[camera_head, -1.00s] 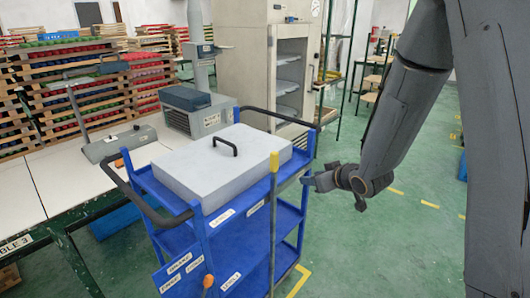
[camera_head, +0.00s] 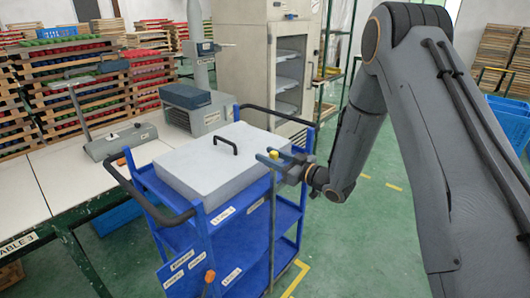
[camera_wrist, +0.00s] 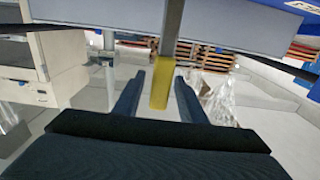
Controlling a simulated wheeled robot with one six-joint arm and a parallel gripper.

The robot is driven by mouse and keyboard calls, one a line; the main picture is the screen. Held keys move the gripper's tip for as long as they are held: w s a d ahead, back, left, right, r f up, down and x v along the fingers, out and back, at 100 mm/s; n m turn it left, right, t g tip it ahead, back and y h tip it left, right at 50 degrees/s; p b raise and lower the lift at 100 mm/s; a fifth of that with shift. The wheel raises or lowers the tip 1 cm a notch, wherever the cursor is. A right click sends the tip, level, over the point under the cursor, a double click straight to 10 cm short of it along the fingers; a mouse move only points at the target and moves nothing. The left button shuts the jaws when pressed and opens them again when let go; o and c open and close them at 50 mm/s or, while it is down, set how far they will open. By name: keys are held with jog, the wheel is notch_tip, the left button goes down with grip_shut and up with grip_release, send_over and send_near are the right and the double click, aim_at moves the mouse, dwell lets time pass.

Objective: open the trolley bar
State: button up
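The blue trolley (camera_head: 228,228) stands in the middle of the head view. Its upright bar (camera_head: 272,215) is on the near right side and has a yellow top end (camera_head: 273,155). My gripper (camera_head: 277,162) is at the top of this bar, reaching in from the right. In the wrist view the two fingers of my gripper (camera_wrist: 157,82) are apart, with the yellow end (camera_wrist: 163,84) between them. A gap shows on the left; the right finger is close to it. I cannot tell whether it touches. The bar stands upright against the trolley.
A grey lidded box (camera_head: 220,165) with a black handle lies on the trolley top. A white table (camera_head: 75,180) with devices is at the left, and a cabinet (camera_head: 240,60) stands behind.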

jog(key=shift+x, duration=1.05)
grip_shut()
jog(key=shift+w, duration=0.1)
